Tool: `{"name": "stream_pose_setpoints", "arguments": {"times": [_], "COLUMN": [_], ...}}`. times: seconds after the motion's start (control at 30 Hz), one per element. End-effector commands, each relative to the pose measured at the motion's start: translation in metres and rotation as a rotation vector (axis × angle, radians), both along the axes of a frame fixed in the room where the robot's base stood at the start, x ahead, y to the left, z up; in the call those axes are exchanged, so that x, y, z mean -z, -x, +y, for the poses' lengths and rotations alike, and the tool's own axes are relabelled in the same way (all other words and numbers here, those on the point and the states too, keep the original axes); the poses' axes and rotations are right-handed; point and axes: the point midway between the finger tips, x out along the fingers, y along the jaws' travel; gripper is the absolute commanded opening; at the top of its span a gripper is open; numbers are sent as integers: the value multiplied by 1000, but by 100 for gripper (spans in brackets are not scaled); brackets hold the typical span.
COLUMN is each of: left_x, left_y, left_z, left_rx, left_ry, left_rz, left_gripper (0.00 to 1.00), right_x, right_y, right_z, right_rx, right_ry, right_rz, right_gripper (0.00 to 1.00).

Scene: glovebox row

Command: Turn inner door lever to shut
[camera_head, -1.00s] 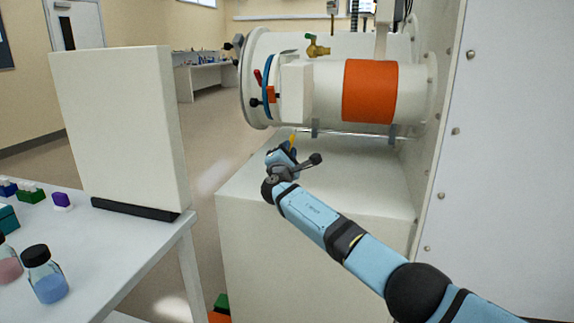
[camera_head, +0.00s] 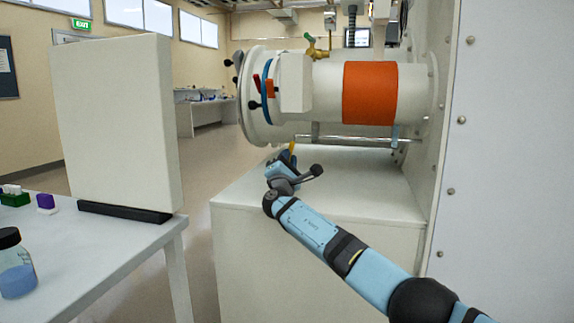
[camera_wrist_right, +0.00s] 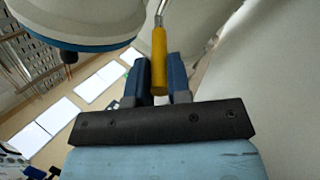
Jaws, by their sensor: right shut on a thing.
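A lever with a yellow grip (camera_head: 292,147) stands just below the white chamber cylinder (camera_head: 326,90). In the right wrist view the yellow grip (camera_wrist_right: 159,60) hangs on a thin metal rod and sits between my blue fingers. My right gripper (camera_head: 285,158) is shut on this yellow grip, above the white cabinet. It also shows in the right wrist view (camera_wrist_right: 158,78). The lever's pivot and the inner door cannot be made out. My left gripper is out of view.
The cylinder's round end flange (camera_head: 254,98) carries a red lever (camera_head: 257,80) and black knobs. The white cabinet (camera_head: 330,185) lies below. On the left, a table (camera_head: 120,243) bears an upright white panel (camera_head: 117,125) and a bottle (camera_head: 16,265). A white wall (camera_head: 515,160) closes the right.

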Motion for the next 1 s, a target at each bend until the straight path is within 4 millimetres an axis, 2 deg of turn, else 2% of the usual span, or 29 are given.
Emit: {"name": "stream_pose_setpoints", "arguments": {"times": [0.13,0.17,0.23,0.27,0.67,0.87,1.0], "left_x": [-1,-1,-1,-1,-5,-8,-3], "left_y": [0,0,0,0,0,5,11], "left_z": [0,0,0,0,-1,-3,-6], "left_rx": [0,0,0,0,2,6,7], "left_ry": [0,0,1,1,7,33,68], "left_rz": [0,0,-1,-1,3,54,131], "left_gripper": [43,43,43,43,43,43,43], "right_x": [-1,-1,-1,-1,2,13,27], "right_y": [0,0,0,0,5,27,53], "right_z": [-1,-1,-1,-1,2,6,12], "right_rx": [0,0,0,0,-2,-3,-3], "right_ry": [1,1,1,1,-1,-1,-3], "right_rz": [0,0,0,0,1,2,3], "right_gripper": [0,23,39,43,43,43,43]}}
